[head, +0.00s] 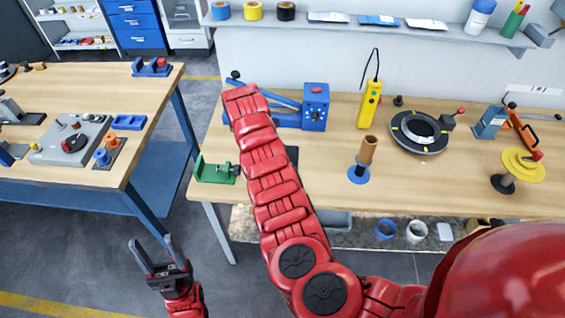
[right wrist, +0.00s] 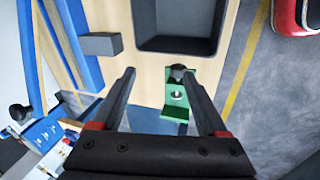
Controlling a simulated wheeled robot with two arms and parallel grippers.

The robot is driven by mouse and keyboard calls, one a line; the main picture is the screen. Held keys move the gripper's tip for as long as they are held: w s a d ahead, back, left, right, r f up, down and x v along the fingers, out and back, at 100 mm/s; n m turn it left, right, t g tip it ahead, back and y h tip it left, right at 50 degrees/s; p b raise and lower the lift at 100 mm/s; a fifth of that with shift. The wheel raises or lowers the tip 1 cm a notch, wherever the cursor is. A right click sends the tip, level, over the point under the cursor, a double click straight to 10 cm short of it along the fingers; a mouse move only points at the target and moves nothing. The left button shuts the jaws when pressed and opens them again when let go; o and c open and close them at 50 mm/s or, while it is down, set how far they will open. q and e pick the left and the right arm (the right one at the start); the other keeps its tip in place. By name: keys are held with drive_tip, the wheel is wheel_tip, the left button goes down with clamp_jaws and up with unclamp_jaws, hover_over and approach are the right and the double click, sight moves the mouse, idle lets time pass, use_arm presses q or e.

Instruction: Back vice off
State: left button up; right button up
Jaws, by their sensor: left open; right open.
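The small green vice (head: 215,170) sits at the left front edge of the wooden bench, with a dark knob (head: 236,170) at its right end. In the right wrist view the vice (right wrist: 176,118) shows beyond my right gripper (right wrist: 158,75), partly covered by the right finger. That gripper is open with nothing between its fingers. Whether a finger touches the vice's knob (right wrist: 178,70) I cannot tell. In the head view my right arm crosses the bench beside the vice and its gripper is hidden. My left gripper (head: 150,245) is open and empty over the floor.
A dark grey tray (right wrist: 220,48) lies beyond the vice, and a blue device (head: 315,107) stands behind my right arm. A brown tube on a blue base (head: 359,175) and a black coil (head: 418,132) are further right. A second bench (head: 100,88) stands left, across a floor gap.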

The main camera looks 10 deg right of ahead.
drive_tip(key=w+d+f+m+t, duration=0.1)
drive_tip(key=w+d+f+t, duration=0.2)
drive_tip(key=w+t, duration=0.4)
drive_tip(key=s+d+r+m+t+y, duration=0.1)
drive_tip(key=s+r+m+t+y, duration=0.1)
drive_tip(key=s+r+t, duration=0.4)
drive_tip(key=s+d+r+m+t+y, duration=0.2)
drive_tip(key=s+r+t, duration=0.5)
drive_tip(key=s, duration=0.7)
drive_tip(key=m+t+y, duration=0.1)
drive_tip(key=y, duration=0.1)
drive_tip(key=shift+r+t+y, duration=0.25)
drive_tip(key=shift+t+y, duration=0.15)
